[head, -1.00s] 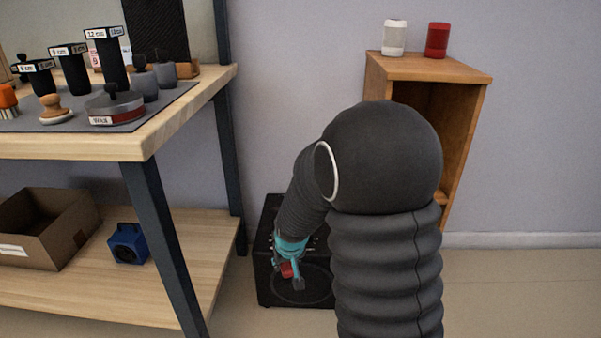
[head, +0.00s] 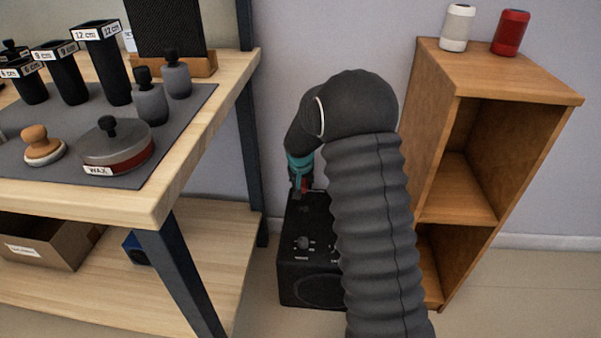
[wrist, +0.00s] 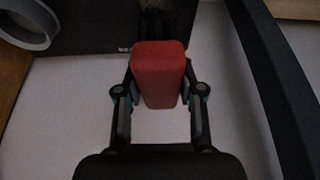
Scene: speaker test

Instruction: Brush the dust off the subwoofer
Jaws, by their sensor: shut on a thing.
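The subwoofer (head: 310,265) is a black box on the floor between the workbench and the wooden shelf. Small knobs or markings show on its top, and my arm covers its right part. My gripper (head: 301,187), with teal parts, is over the far end of the subwoofer in the head view. It is shut on a red block-shaped piece (wrist: 160,75), which looks like a brush handle; it shows as a small red bit in the head view (head: 304,185). Bristles are hidden, and I cannot tell whether they touch the subwoofer. I cannot make out dust.
The workbench (head: 175,195) stands close on the left, its dark leg (head: 182,280) near the subwoofer. It bears a wax tin (head: 118,148) and several black holders. A cardboard box (head: 45,245) is on its lower shelf. The wooden shelf (head: 520,80) stands right, bearing white and red cans.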

